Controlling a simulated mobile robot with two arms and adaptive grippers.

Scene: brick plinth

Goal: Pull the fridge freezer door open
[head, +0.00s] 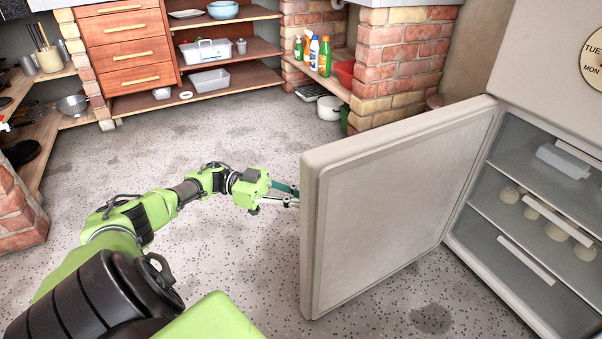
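The fridge freezer door (395,205) stands wide open, swung out from the cabinet on its right-hand hinge side. Its pale inner panel faces me. The open compartment (535,215) shows shelves with a clear box and several small round containers. My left gripper (297,195) reaches in from the left to the door's free edge. Its fingertips are partly hidden behind that edge, so I cannot tell whether they grip a handle on the outer face. The door's outer face is hidden. My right gripper is not in view.
Brick-and-wood shelving (225,75) with drawers stands at the back left. A brick plinth (400,60) with bottles is behind the door. The speckled floor (220,135) around my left arm is clear.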

